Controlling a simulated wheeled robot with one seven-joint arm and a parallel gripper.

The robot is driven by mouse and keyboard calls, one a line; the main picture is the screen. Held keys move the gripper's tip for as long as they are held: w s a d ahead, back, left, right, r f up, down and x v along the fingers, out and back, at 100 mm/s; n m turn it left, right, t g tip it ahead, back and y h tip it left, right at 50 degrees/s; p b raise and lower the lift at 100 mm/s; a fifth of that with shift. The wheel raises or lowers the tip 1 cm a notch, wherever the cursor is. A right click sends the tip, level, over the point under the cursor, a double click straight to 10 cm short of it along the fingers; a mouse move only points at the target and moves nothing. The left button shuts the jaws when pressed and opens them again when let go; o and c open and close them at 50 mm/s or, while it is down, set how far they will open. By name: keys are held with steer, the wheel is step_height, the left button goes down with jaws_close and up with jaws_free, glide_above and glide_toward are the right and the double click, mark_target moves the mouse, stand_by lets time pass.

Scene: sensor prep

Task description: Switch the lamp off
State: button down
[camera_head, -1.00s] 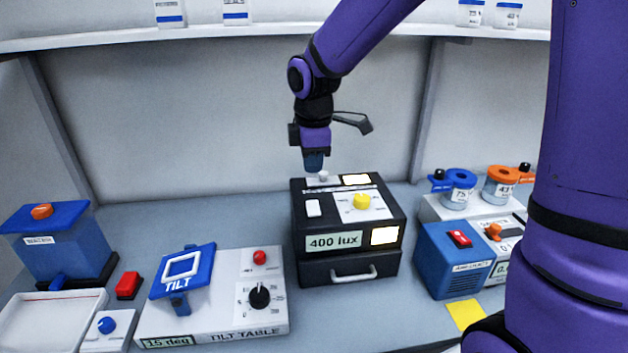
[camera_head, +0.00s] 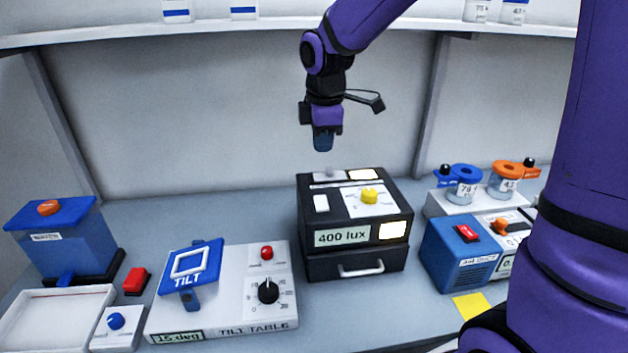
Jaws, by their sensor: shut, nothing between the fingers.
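The lamp box (camera_head: 309,235) is a black case in the middle of the bench with a "400 lux" display (camera_head: 342,237). Its top has a white rocker switch (camera_head: 321,203), a yellow knob (camera_head: 369,195) and a small grey button (camera_head: 329,172) on a pale plate at the back.
A tilt table (camera_head: 220,322) with a red button and black knob stands at left front. A blue box with a red switch (camera_head: 467,233) stands to the right, in front of two jars (camera_head: 463,187). A shelf (camera_head: 300,33) runs across the back wall.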

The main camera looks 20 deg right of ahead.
mark_target(321, 203)
steer(key=shift+f, duration=0.1)
steer(key=f, duration=0.4)
steer(key=w+f, duration=0.1)
steer(key=f, duration=0.4)
steer(key=w+f, duration=0.1)
steer(key=f, duration=0.3)
steer(key=shift+d+f, duration=0.25)
steer(key=shift+f, duration=0.1)
steer(key=shift+f+g, duration=0.2)
steer(key=shift+g, duration=0.1)
steer(key=shift+s, duration=0.1)
steer(key=shift+s+a+r, duration=0.15)
steer(key=shift+s+r, duration=0.1)
steer(key=shift+s, duration=0.4)
